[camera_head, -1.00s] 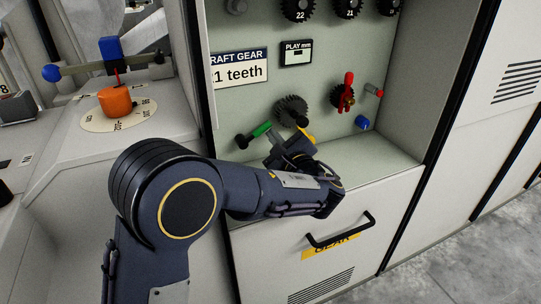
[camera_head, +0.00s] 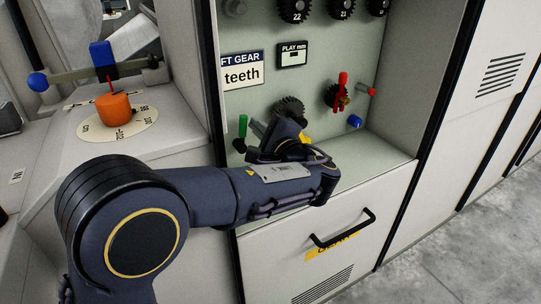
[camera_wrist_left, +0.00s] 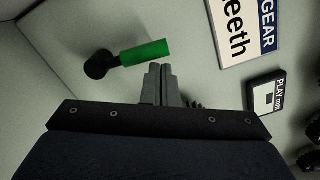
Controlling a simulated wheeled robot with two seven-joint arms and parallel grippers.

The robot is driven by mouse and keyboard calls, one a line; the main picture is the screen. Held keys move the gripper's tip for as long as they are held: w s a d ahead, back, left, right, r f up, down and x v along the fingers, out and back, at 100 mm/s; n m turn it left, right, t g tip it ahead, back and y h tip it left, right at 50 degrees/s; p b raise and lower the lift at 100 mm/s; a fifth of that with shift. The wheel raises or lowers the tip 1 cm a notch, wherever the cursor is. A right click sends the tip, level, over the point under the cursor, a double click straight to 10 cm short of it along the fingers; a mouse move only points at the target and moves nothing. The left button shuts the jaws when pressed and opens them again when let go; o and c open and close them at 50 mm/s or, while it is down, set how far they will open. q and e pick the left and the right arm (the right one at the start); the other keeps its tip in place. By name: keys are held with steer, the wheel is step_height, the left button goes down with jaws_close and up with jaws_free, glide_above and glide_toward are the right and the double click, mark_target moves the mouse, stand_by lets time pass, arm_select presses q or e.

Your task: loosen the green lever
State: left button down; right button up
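The green lever (camera_head: 242,127) stands nearly upright on its dark hub (camera_head: 240,145), low at the left of the recessed panel. In the left wrist view its green handle (camera_wrist_left: 145,52) points right from the black hub (camera_wrist_left: 100,66). My left gripper (camera_head: 257,127) is just right of the lever in the head view. In the wrist view its two grey fingers (camera_wrist_left: 160,70) are together with nothing between them. Their tips are right by the free half of the handle; I cannot tell whether they touch it. My right gripper is not in view.
A dark gear (camera_head: 289,108) is behind my left wrist. A red lever (camera_head: 341,88) and a blue knob (camera_head: 355,121) are farther right. A drawer handle (camera_head: 343,230) sticks out below. An orange knob (camera_head: 114,107) stands on the left machine.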

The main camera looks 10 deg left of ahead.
arm_select(q)
steer(key=shift+s+a+r, duration=0.2)
steer(key=shift+s+a, duration=0.05)
steer(key=shift+a, duration=0.2)
stand_by(0.5)
